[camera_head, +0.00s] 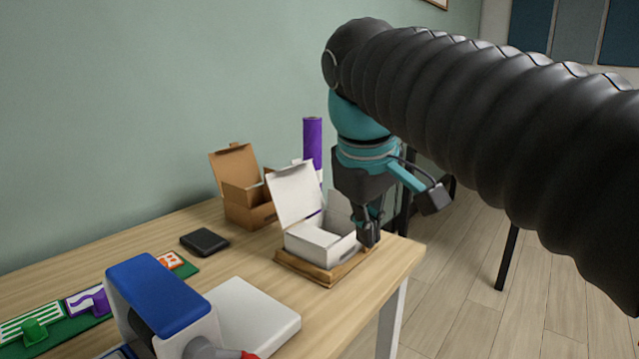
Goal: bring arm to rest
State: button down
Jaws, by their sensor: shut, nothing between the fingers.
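My gripper (369,234) points down at the right end of the wooden table (345,318). It is shut and holds nothing. Its fingertips are at the right side of an open white box (322,245); I cannot tell whether they touch it. The box stands on a wooden tray (312,272), with its lid raised at the back left. My black ribbed arm sleeve crosses the upper right of the view and hides part of the room behind.
An open cardboard box (247,200) and a purple cylinder (312,142) stand behind the white box. A black wallet-like object (204,242) lies to the left. A blue-topped device (155,296) and a white slab (252,315) are in front. Floor lies open beyond the table's right edge.

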jog(key=s+d+f+m, duration=0.2)
jog(key=s+d+f, duration=0.1)
jog(key=f, duration=0.4)
jog(key=s+d+f+m+t, duration=0.1)
jog(key=s+d+f+m, duration=0.2)
jog(key=f, duration=0.4)
jog(key=s+d+f+m+t+y, duration=0.1)
jog(key=s+d+f+m, duration=0.1)
jog(key=s+f, duration=0.3)
notch_tip(320, 180, down, 2)
jog(key=shift+s+d+f+m, duration=0.2)
jog(key=shift+d+m, duration=0.1)
jog(key=shift+d, duration=0.3)
